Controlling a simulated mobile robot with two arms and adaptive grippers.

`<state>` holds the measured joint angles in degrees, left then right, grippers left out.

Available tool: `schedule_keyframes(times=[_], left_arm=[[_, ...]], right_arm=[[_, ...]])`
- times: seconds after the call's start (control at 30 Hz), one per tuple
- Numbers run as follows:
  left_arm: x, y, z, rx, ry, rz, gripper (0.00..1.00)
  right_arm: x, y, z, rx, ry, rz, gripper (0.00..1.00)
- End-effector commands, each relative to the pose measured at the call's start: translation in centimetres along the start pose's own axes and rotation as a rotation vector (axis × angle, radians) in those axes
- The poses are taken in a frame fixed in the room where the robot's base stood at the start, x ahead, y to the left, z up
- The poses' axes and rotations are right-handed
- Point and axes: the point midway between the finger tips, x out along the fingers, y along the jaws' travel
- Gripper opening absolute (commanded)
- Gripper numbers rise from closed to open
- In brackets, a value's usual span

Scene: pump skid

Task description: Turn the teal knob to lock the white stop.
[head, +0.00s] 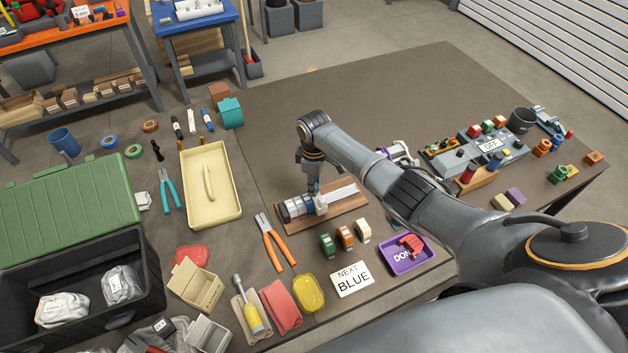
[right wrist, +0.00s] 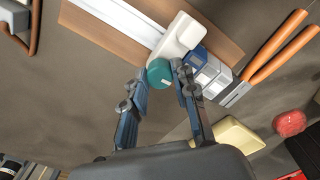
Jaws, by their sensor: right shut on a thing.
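The white stop (right wrist: 180,36) sits across a pale rail on a wooden board (head: 347,218). In the head view the stop (head: 321,204) shows just beneath my right gripper (head: 313,187). The teal knob (right wrist: 160,72) sticks out of the stop's side in the right wrist view. The fingertips of my right gripper (right wrist: 161,76) lie on both sides of the knob and are shut on it. In the head view the gripper hides the knob. Silver and blue blocks (head: 297,207) sit on the board beside the stop. My left gripper is not in view.
Orange-handled pliers (head: 272,243) lie left of the board. Green, orange and cream clamps (head: 346,237) stand in front of it, with a "NEXT BLUE" card (head: 352,279) and a purple tray (head: 407,267). A cream tray (head: 233,218) lies farther left.

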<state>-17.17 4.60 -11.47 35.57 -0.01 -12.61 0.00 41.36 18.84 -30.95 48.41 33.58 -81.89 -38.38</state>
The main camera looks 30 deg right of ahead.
Motion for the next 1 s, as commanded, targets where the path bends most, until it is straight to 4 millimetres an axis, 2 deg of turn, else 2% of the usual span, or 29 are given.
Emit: schedule_keyframes(times=[0.3, 0.77, 0.8, 0.9, 1.0], left_arm=[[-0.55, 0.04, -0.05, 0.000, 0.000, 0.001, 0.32], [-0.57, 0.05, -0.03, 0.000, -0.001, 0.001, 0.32], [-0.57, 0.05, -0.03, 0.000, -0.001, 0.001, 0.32], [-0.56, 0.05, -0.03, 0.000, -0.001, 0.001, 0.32], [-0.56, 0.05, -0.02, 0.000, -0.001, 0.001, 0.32]], right_arm=[[-0.04, 0.00, 0.02, 0.098, -0.001, -0.001, 0.00], [0.00, 0.00, 0.01, 0.110, 0.000, -0.001, 0.00], [0.00, 0.00, 0.01, 0.110, 0.000, -0.001, 0.29], [0.00, 0.00, 0.01, 0.110, 0.000, 0.000, 0.50], [0.00, 0.00, 0.01, 0.109, 0.000, 0.000, 0.51]])
